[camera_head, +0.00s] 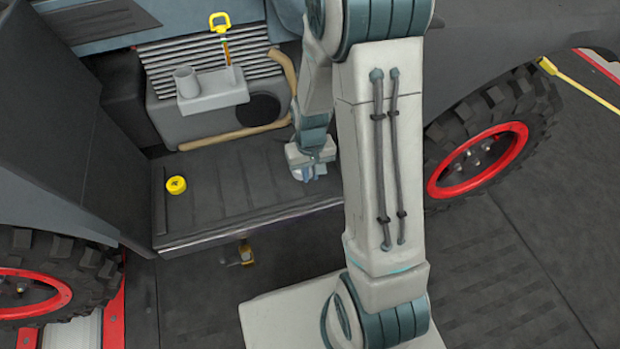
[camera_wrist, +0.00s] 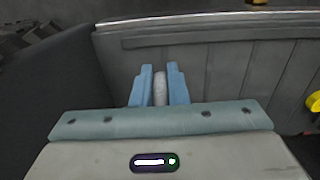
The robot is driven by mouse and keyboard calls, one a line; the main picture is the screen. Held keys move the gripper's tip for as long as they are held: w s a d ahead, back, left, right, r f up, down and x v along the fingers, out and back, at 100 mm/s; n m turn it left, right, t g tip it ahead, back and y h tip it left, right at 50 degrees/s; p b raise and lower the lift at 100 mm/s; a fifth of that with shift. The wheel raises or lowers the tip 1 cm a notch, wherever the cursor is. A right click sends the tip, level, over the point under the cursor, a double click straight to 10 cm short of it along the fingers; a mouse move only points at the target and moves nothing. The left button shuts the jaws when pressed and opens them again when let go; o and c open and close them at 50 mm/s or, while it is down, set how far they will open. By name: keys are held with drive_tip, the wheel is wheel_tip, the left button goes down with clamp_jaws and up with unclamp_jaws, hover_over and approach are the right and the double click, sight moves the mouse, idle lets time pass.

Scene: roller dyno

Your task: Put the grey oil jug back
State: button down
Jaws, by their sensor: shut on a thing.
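My gripper (camera_head: 312,172) is low over the right part of the dark ribbed ledge in the head view. In the wrist view its two blue fingers (camera_wrist: 161,84) are closed on a narrow light grey piece (camera_wrist: 160,90). This fits the handle of the grey oil jug. The jug's body does not show in either view, so I cannot tell whether it touches the ledge.
The ribbed ledge (camera_head: 235,180) holds a yellow cap (camera_head: 176,185) at left. Behind it stands a grey engine block with a filler neck (camera_head: 187,80) and a yellow-handled dipstick (camera_head: 220,24). A tan hose (camera_head: 235,134) runs along it. Red-rimmed wheels (camera_head: 478,160) flank the bay.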

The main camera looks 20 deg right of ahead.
sight(310, 177)
drive_tip(key=shift+f+b, duration=0.45)
drive_tip(key=shift+f, duration=1)
drive_tip(key=shift+f, duration=0.1)
drive_tip(key=shift+f, duration=0.15)
drive_tip(key=c, duration=1.4)
unclamp_jaws()
drive_tip(key=shift+c, duration=0.2)
